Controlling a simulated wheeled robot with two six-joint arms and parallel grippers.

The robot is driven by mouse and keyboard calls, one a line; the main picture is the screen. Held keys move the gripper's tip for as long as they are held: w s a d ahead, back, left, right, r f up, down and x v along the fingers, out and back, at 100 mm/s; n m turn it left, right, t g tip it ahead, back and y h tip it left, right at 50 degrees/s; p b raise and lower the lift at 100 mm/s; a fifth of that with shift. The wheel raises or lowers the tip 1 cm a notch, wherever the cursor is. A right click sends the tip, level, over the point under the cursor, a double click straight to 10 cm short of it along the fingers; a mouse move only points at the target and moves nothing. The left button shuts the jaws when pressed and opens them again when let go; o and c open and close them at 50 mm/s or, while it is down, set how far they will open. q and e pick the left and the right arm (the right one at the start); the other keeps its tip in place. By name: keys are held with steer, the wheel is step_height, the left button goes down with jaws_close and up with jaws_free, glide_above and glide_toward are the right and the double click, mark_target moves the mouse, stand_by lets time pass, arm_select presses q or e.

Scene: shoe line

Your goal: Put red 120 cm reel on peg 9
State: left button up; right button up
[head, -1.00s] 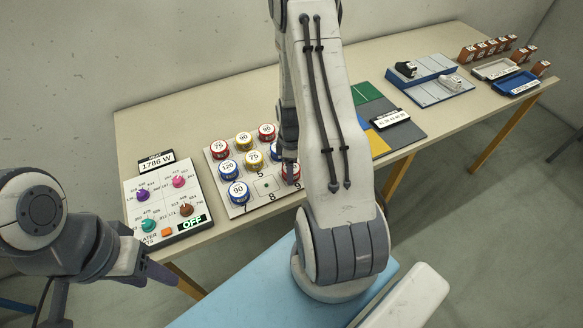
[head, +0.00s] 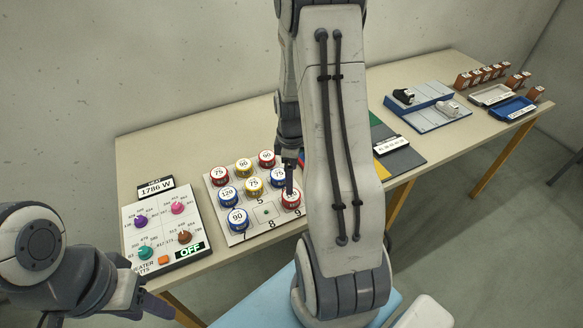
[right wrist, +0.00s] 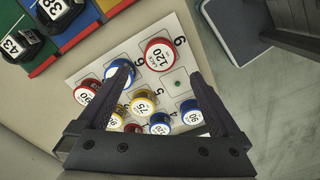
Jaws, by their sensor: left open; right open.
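The red 120 reel (head: 291,198) sits on the white peg board (head: 237,240) at its front right corner, beside the number 9. It also shows in the right wrist view (right wrist: 158,55), face up beside the 9. My right gripper (head: 289,186) is just above and behind this reel in the head view. In the right wrist view its fingers (right wrist: 158,76) are spread apart with nothing between the tips, and the reel lies beyond them. My left gripper (head: 158,305) is low at the left, away from the board; its fingers are partly cut off or hidden.
Several blue, yellow and red reels fill other pegs, with a blue 90 reel (head: 237,219) at 7. Peg 8 (head: 267,211) is bare. A heater panel (head: 165,222) stands left of the board. Coloured mats and trays lie right, partly behind my right arm.

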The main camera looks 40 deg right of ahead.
steer(key=shift+r, duration=1.55)
steer(key=s+a+r, duration=0.1)
steer(key=a+r, duration=0.2)
steer(key=a, duration=0.6)
steer(key=a+r, duration=0.4)
steer(key=a, duration=0.5)
steer(key=s+a+r, duration=0.2)
steer(key=s+a, duration=0.4)
steer(key=s, duration=0.1)
steer(key=s+a+r+m+y, duration=0.1)
steer(key=s+a+r, duration=0.1)
steer(key=s+a, duration=0.5)
steer(key=shift+s+r, duration=0.25)
steer(key=shift+s, duration=0.45)
